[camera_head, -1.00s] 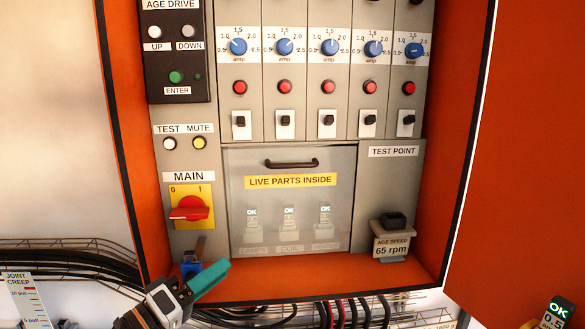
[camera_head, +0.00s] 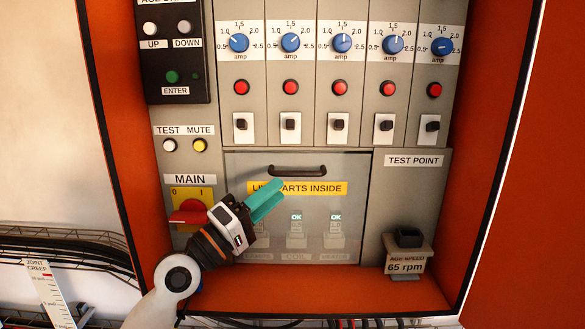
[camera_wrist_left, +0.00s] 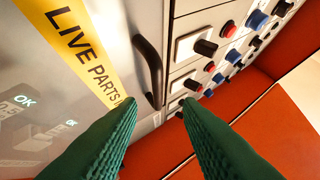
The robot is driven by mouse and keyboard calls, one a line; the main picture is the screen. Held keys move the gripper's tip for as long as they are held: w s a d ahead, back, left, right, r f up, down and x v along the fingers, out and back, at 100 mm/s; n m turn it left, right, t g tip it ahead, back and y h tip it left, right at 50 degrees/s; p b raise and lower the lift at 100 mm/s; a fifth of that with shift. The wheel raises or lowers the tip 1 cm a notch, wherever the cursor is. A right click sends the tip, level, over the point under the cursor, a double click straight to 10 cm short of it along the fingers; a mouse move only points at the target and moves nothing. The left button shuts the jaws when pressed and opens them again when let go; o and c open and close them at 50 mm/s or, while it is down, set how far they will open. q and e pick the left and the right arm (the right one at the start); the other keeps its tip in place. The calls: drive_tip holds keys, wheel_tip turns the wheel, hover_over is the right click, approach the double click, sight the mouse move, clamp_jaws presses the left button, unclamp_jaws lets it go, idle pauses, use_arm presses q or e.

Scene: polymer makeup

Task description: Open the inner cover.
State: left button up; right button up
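The inner cover (camera_head: 350,225) is a see-through grey panel with a yellow "LIVE PARTS INSIDE" label (camera_head: 320,188). It sits closed in the lower middle of the orange cabinet. Its dark bar handle (camera_head: 297,171) runs along the top edge. My left gripper (camera_head: 280,188) is in front of the cover, below the handle, covering part of the label. In the left wrist view its green fingers (camera_wrist_left: 158,115) are apart with nothing between them. The handle (camera_wrist_left: 148,70) lies just beyond the fingertips there, and I see no grip on it. My right gripper is not in view.
The red main switch (camera_head: 188,212) is left of my gripper. Rows of breakers, red buttons (camera_head: 340,88) and blue dials are above the cover. A test point panel (camera_head: 414,161) is right of it. The orange cabinet walls (camera_head: 128,170) surround everything.

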use_arm(q)
drive_tip(key=p+x, duration=0.1)
drive_tip(key=x, duration=0.5)
drive_tip(key=shift+f, duration=0.1)
drive_tip(key=shift+f, duration=0.1)
clamp_jaws()
